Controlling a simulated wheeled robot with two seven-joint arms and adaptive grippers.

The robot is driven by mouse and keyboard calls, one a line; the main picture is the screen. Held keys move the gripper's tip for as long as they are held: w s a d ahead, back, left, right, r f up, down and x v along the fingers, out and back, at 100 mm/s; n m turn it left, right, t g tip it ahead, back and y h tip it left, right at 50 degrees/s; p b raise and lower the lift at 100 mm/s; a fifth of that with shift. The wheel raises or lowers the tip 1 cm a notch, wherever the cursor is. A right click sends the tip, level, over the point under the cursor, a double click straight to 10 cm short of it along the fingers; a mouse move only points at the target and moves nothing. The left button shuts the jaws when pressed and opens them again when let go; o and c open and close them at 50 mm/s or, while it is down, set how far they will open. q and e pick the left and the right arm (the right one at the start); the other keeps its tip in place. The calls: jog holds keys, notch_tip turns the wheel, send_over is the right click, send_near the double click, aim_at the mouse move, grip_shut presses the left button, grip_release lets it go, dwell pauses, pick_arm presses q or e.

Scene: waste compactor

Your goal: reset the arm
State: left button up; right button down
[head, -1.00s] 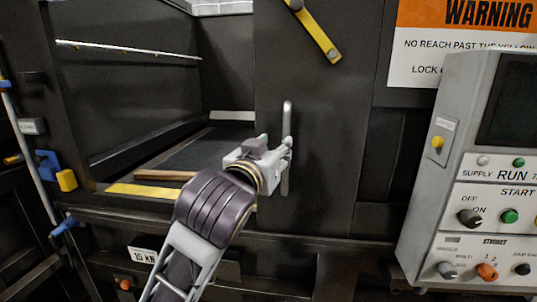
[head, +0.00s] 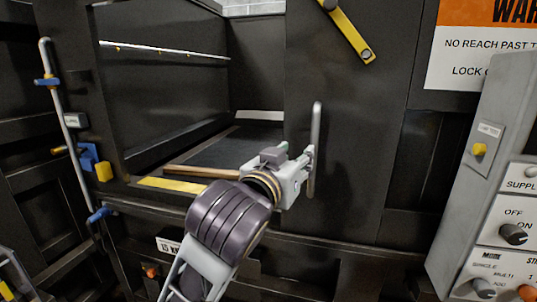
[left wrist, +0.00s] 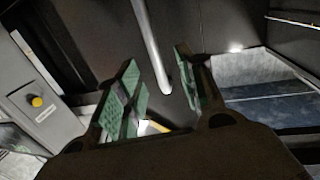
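My left gripper (head: 308,164) is at the vertical grey bar handle (head: 316,130) on the dark sliding door (head: 360,150) of the compactor. In the left wrist view the left gripper (left wrist: 155,92) is open, its two green-padded fingers apart. The handle (left wrist: 152,45) shows there between and beyond the fingers, its lower end near the gap; I cannot tell whether they touch it. My right gripper is in neither view.
Left of the door is the open chamber (head: 215,155), with a yellow strip (head: 172,185) on its front edge. A grey control panel (head: 500,190) stands at right. A yellow latch bar (head: 350,35) is above the handle. Blue-and-yellow fittings (head: 97,165) stick out at left.

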pick_arm(q)
jog(key=s+a+f+n+g+y, duration=0.1)
jog(key=a+f+g+y, duration=0.1)
jog(key=a+f, duration=0.75)
jog(key=a+f+n+g+y, duration=0.2)
jog(key=a+f, duration=0.2)
jog(key=f, duration=1)
jog(key=s+a+f+n+g+y, duration=0.1)
jog(key=a+f+g+y, duration=0.15)
jog(key=a+f, duration=0.65)
jog(key=s+a+f+g+y, duration=0.1)
jog(key=s+a+f+g, duration=0.3)
jog(key=s+f, duration=0.5)
jog(key=s+a+f+g+y, duration=0.1)
jog(key=s+a+f+y, duration=0.1)
jog(key=s+a+f, duration=0.6)
notch_tip(320, 180, down, 36)
jog(key=s+d+g, duration=0.2)
jog(key=d, duration=0.1)
jog(key=s+a+f, duration=0.2)
jog(key=s+f, duration=0.7)
jog(key=s, duration=0.2)
jog(key=s+a+f, duration=0.2)
jog(key=s+f, duration=0.8)
jog(key=s, duration=0.1)
jog(key=shift+a+g, duration=0.15)
jog(key=shift+g, duration=0.2)
